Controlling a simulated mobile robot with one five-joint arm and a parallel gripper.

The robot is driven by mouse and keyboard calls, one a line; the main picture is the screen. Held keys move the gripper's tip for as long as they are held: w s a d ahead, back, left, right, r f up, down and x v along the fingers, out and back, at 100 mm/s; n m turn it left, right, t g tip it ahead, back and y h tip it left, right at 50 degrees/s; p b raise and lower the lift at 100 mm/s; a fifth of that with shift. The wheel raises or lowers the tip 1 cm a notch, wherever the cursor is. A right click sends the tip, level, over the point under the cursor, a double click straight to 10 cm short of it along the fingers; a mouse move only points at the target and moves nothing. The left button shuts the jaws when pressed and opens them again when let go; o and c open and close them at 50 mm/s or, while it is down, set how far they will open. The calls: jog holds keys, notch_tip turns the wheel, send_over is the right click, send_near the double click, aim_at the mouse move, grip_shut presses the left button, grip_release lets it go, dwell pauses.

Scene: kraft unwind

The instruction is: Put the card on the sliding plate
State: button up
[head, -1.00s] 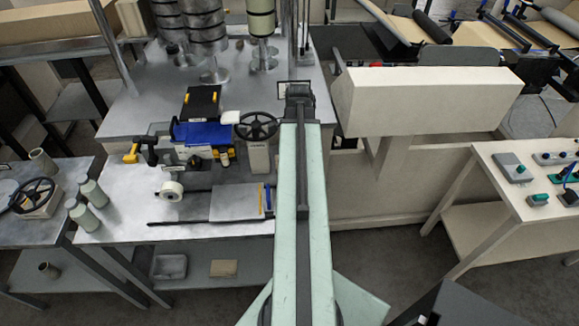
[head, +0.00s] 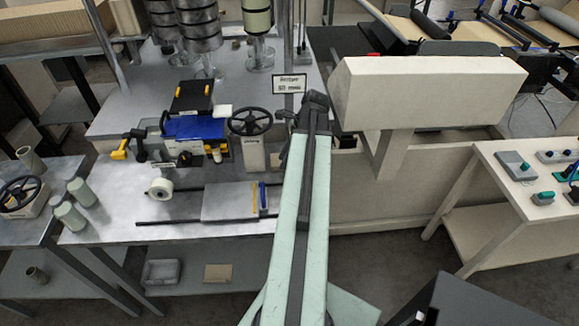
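The sliding plate (head: 229,201) is a flat grey plate on dark rails on the metal bench, left of my arm. A yellow strip and a blue strip lie at its right end. A white card with a black border and printed lines (head: 289,84) shows upright just behind and left of my arm's end; I cannot tell what supports it. My gripper (head: 287,117) is a small dark shape at the far end of my pale green arm, above and right of the plate. Its fingers are too small and dark to read, and I see nothing clearly held.
A black handwheel (head: 250,122) on a pale post stands behind the plate. A blue and yellow device (head: 194,128) and a white roll (head: 160,189) are to the left. A large beige box (head: 430,95) stands right of my arm. A tan piece (head: 217,273) lies on the lower shelf.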

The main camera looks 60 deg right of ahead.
aim_at(275, 162)
jog(key=b+x, duration=0.1)
jog(key=x, duration=0.2)
jog(key=shift+s+d, duration=0.1)
jog(key=shift+r, duration=0.15)
grip_shut()
